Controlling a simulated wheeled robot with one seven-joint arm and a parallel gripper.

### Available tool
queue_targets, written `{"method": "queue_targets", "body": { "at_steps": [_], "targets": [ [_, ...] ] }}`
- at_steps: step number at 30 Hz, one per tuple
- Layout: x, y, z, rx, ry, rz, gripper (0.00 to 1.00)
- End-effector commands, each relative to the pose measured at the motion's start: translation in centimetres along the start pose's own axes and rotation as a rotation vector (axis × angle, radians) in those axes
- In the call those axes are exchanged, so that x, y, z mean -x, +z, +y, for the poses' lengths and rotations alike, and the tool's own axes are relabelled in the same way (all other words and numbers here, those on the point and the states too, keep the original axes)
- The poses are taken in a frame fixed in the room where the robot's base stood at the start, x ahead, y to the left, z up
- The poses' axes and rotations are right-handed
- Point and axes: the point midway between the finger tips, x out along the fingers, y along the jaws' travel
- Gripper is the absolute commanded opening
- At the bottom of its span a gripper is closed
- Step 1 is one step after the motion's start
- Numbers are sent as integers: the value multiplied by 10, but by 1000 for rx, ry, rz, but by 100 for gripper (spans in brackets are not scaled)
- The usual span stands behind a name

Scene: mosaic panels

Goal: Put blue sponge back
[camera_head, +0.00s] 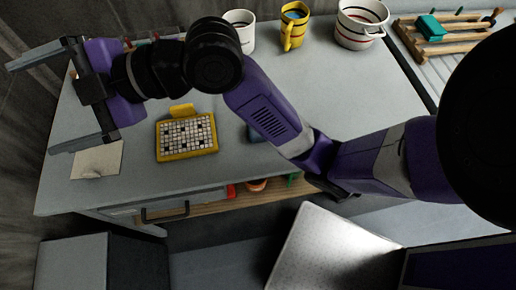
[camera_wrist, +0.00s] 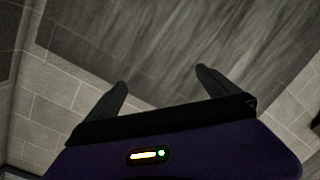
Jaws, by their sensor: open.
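My gripper (camera_head: 29,108) is at the left of the head view, raised over the counter's left end, with its two fingers wide apart and nothing between them. In the wrist view my gripper (camera_wrist: 161,77) is also open and empty, facing a grey tiled wall. A teal-blue block (camera_head: 431,27), which may be the sponge, rests on the wooden rack (camera_head: 455,42) at the top right. A small dark blue thing (camera_head: 256,134) lies on the counter, mostly hidden by my arm. I cannot tell which of the two is the blue sponge.
On the grey counter (camera_head: 330,88) stand a white mug (camera_head: 240,30), a yellow mug (camera_head: 293,27) and a striped white pot (camera_head: 358,27) at the back. A yellow mosaic panel (camera_head: 187,136) and a beige sheet (camera_head: 98,160) lie in front. A drawer handle (camera_head: 165,213) is below.

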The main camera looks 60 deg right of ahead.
Motion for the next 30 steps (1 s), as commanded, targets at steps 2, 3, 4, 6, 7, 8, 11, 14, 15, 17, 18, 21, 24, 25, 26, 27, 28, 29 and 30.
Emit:
{"method": "queue_targets", "body": {
  "at_steps": [2, 3, 4, 6, 7, 8, 11, 14, 15, 17, 18, 21, 24, 25, 26, 27, 28, 29, 30],
  "targets": [
    [-5, -11, 4, -144, 97, 46, 100],
    [-5, -13, 6, -213, 144, 61, 100],
    [-5, -13, 7, -262, 178, 69, 100],
    [-2, -11, 6, -380, 252, 84, 100],
    [-1, -8, 4, -429, 282, 86, 100],
    [1, -5, 2, -477, 311, 88, 100],
    [10, 8, -13, -630, 398, 79, 100],
    [23, 26, -36, -766, 476, 49, 100],
    [29, 34, -47, -814, 504, 32, 100],
    [41, 45, -66, -879, 543, 3, 100],
    [49, 52, -79, -917, 567, -19, 100],
    [75, 68, -115, -991, 617, -82, 100],
    [105, 82, -152, -1038, 653, -150, 100],
    [116, 85, -163, -1047, 661, -170, 100],
    [126, 88, -173, -1052, 668, -191, 100],
    [141, 91, -186, -1055, 674, -218, 100],
    [153, 93, -196, -1055, 677, -238, 100],
    [165, 95, -205, -1052, 678, -256, 100],
    [181, 96, -215, -1045, 676, -280, 100]
  ]
}}
